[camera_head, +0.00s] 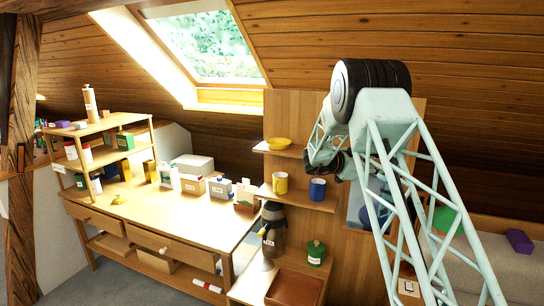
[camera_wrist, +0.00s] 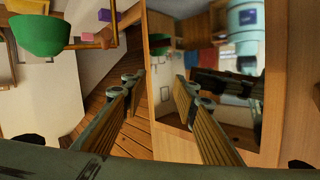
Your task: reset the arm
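My arm rises at the right of the head view, folded over at its top joint. Its far end hangs by the wooden wall panel (camera_head: 300,112), partly hidden behind my own links. In the wrist view my gripper (camera_wrist: 157,84) is open, its two fingers well apart with nothing between them. Beyond the fingers are wood boards and a wood-framed mirror (camera_wrist: 170,122) that reflects pale machinery.
Small shelves near my arm hold a yellow bowl (camera_head: 278,143), a yellow mug (camera_head: 280,182) and a blue mug (camera_head: 318,189). A workbench (camera_head: 190,228) with boxes and bottles stands left. A green bowl (camera_wrist: 48,34) shows in the wrist view. The sloped ceiling is close above.

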